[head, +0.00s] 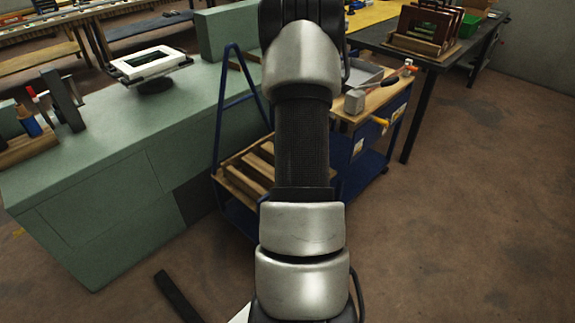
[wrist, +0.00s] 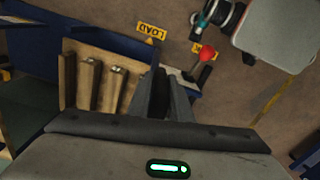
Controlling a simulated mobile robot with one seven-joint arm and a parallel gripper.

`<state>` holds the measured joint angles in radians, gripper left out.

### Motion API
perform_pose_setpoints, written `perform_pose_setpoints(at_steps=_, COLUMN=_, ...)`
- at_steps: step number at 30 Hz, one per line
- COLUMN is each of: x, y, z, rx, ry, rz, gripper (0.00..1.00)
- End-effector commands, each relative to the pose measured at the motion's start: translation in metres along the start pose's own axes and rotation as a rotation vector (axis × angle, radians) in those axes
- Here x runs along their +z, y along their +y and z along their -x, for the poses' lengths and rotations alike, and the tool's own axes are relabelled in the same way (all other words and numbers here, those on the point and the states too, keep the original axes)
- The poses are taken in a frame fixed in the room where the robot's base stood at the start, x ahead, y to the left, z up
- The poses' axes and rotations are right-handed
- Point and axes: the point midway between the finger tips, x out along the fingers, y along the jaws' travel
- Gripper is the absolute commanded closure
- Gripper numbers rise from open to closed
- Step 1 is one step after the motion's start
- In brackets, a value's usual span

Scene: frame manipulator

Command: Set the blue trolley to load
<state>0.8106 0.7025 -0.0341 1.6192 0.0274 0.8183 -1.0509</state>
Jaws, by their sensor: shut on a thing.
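The blue trolley (head: 366,165) stands behind my arm in the head view, with a wooden top and a lower wooden tray of several blocks. In the wrist view, a yellow LOAD label (wrist: 151,31) shows at the trolley's edge. A second yellow label (wrist: 204,46) lies to the right, partly behind a red ball knob (wrist: 206,53). My gripper (wrist: 165,82) is shut, left of the red knob and beside the wooden blocks. What it holds is hidden. The head view does not clearly show it.
A green workbench (head: 100,170) stands close at the trolley's left. A dark table (head: 440,55) with a wooden rack (head: 425,42) is behind at the right. A grey tool with a red end (head: 356,101) lies on the trolley top. The floor at the right is clear.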

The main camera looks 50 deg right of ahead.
Motion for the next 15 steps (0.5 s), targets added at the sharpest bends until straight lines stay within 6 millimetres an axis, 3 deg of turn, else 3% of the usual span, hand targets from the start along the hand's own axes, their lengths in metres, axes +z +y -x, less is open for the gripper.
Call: perform_pose_setpoints(at_steps=15, x=0.0018, y=0.0123, z=0.0002, rx=0.004, ry=0.001, rz=0.002, gripper=1.00)
